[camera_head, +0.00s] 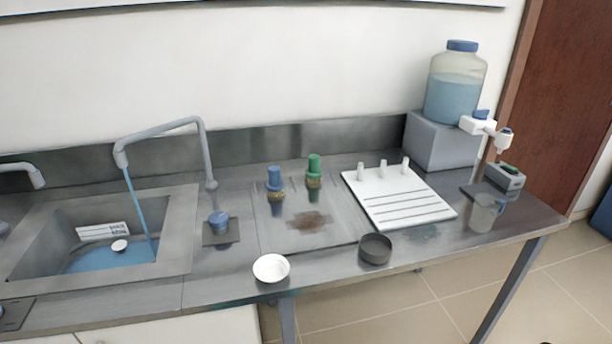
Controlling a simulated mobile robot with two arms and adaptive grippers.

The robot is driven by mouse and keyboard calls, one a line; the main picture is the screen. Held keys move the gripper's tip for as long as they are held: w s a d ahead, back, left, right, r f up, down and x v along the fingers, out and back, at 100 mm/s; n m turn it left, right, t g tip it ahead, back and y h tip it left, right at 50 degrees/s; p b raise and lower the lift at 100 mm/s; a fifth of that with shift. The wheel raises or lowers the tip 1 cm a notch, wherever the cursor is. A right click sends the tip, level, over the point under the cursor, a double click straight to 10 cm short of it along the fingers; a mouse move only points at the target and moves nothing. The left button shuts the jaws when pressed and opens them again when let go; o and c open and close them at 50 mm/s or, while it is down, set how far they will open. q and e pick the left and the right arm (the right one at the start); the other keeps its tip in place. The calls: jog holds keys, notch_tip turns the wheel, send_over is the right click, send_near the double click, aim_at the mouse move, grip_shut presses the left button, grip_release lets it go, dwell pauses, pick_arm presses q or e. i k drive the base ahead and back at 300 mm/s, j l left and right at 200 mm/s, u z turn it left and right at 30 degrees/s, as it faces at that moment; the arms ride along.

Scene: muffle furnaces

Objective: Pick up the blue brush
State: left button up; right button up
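The blue brush (274,179) stands upright on the steel counter, handle up, with a tan and dark bristle band low on it. It is on a slightly marked-off panel (335,232) right of the sink. A green brush (314,170) of like shape stands upright just to its right and a little farther back. The two are close but apart. A brown stain (310,222) lies on the panel in front of them. Neither of my grippers shows in the head view.
A sink (180,230) with running water is at left under a curved tap (205,150). A blue knob (218,220), white bowl (271,268), dark dish (375,248), white rack (400,197), clear beaker (482,214) and bottle (455,85) are around. The counter before the brushes is mostly clear.

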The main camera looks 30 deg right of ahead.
aim_at(274, 187)
jog(key=z, duration=0.85)
